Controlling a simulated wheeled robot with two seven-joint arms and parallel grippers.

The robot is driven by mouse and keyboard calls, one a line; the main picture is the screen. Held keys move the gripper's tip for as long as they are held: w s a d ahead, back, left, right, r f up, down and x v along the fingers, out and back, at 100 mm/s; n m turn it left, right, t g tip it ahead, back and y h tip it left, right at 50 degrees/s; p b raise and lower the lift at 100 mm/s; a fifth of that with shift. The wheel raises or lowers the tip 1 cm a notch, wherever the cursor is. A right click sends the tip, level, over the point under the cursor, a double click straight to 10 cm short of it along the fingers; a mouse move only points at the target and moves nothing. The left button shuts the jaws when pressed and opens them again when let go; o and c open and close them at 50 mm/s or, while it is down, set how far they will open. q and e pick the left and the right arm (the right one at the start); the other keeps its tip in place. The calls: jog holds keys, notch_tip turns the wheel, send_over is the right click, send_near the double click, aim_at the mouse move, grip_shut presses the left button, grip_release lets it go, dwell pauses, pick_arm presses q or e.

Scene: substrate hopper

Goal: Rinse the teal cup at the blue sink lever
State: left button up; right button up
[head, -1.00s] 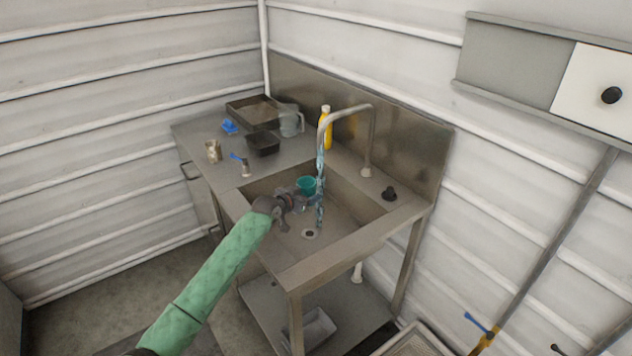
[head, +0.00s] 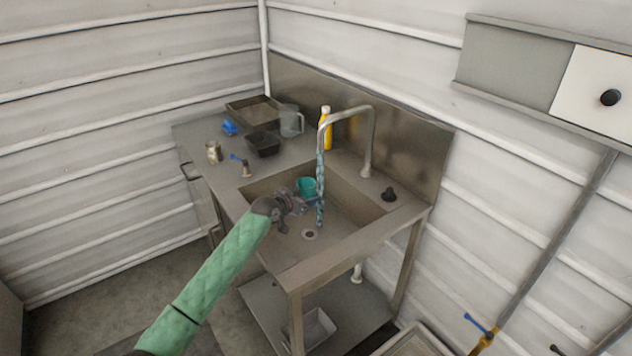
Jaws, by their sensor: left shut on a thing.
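The teal cup (head: 306,186) is inside the sink basin (head: 345,228), beside the stream of water. My left gripper (head: 302,200) reaches in from the left and is shut on the cup. The water (head: 320,185) runs down from the curved tap (head: 347,112). It falls at the cup's right side; I cannot tell whether it enters the cup. My right gripper is out of view.
A small metal can (head: 214,151), a blue item (head: 230,127), a black tray (head: 263,144), a clear jug (head: 291,121) and a yellow bottle (head: 326,128) stand on the counter. The basin's front is free.

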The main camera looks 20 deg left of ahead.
aim_at(304, 193)
pick_arm(q)
jog(key=shift+s+a+r+p, duration=0.2)
jog(key=shift+s+r+p, duration=1.5)
jog(key=shift+s, duration=0.2)
jog(key=shift+s+r, duration=0.1)
jog(key=shift+s, duration=0.2)
